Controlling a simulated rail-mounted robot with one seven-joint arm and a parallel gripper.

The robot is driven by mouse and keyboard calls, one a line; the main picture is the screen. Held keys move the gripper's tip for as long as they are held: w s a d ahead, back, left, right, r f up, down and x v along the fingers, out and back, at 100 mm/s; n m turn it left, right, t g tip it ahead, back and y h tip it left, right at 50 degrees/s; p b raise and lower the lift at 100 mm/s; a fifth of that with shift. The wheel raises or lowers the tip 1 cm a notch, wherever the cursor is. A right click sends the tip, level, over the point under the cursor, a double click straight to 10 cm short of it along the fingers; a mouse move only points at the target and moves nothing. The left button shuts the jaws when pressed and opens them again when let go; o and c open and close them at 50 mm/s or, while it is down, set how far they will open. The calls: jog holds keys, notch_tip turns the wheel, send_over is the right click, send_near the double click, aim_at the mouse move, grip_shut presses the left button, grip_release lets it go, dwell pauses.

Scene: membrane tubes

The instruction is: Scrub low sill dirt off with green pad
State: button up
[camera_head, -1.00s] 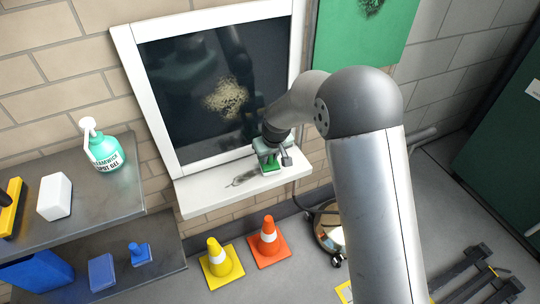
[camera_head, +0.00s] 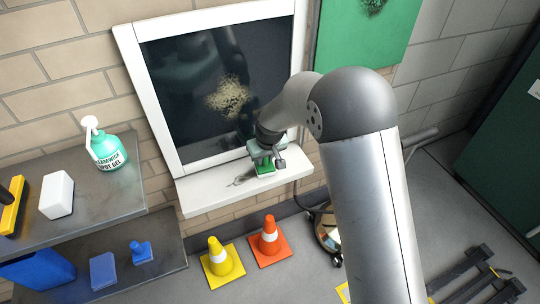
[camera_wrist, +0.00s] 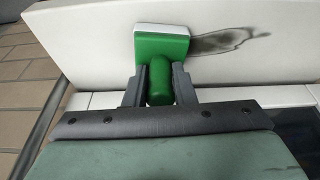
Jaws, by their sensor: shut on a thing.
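The green pad (camera_wrist: 162,46) has a green block, a round green handle and a white underside layer. My gripper (camera_wrist: 160,85) is shut on the handle, as the wrist view shows. In the head view my gripper (camera_head: 264,160) is over the low white window sill (camera_head: 210,199), with the green pad (camera_head: 264,170) at its lower end. The pad is at or very near the sill surface; exact contact is hard to tell. A dark grey dirt smear (camera_head: 243,180) lies on the sill just left of the pad. In the wrist view the smear (camera_wrist: 225,40) extends right from the pad's edge.
The dark window pane (camera_head: 190,100) above the sill carries a beige stain (camera_head: 229,97). A shelf (camera_head: 110,210) at left holds a teal spray bottle (camera_head: 106,150) and a white block (camera_head: 57,194). Yellow (camera_head: 220,258) and orange (camera_head: 268,240) cones stand on the floor below the sill.

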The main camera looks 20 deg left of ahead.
jog(key=shift+s+a+f, duration=0.1)
jog(key=shift+s+a, duration=0.2)
jog(key=shift+s+a, duration=0.9)
jog(key=shift+a, duration=0.2)
jog(key=shift+s+a, duration=0.1)
jog(key=shift+s+a, duration=0.85)
jog(key=shift+a, duration=0.15)
jog(key=shift+s, duration=0.1)
jog(key=shift+s+a, duration=0.9)
jog(key=shift+a, duration=0.2)
jog(key=shift+s, duration=0.1)
jog(key=shift+s+a, duration=0.85)
jog(key=shift+a, duration=0.25)
